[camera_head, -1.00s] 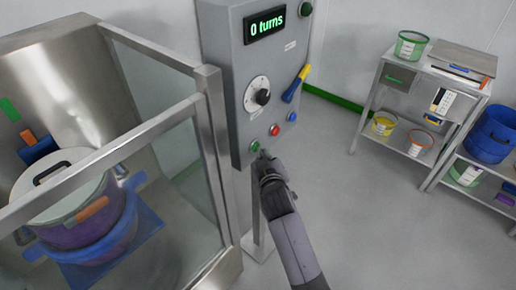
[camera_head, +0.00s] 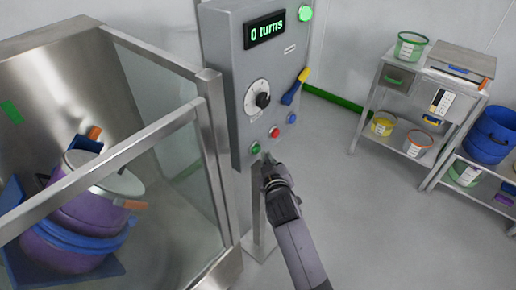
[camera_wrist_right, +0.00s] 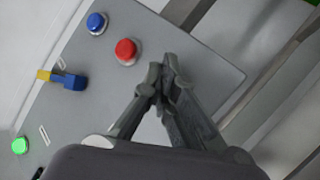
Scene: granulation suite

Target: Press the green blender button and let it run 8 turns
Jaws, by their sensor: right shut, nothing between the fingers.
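The grey control panel (camera_head: 238,90) stands in the middle of the head view, with a display (camera_head: 264,29) reading "0 turns". The green button (camera_head: 255,148) is low on the panel; a red button (camera_head: 274,132) and a blue button (camera_head: 292,118) sit to its right. In the wrist view the red button (camera_wrist_right: 126,50) and blue button (camera_wrist_right: 96,22) show, but the green button is hidden behind the fingers. My right gripper (camera_head: 268,160) is shut and empty, just right of and below the green button, apparently apart from it. The blender drum (camera_head: 80,215) is tilted behind the guard. My left gripper is not in view.
A glass-and-steel guard (camera_head: 208,130) encloses the drum at left. The panel also carries a dial (camera_head: 262,98), a blue-yellow switch handle (camera_head: 294,88) and a lit green lamp (camera_head: 305,13). Shelves (camera_head: 385,75) with tubs stand at right. The floor between is clear.

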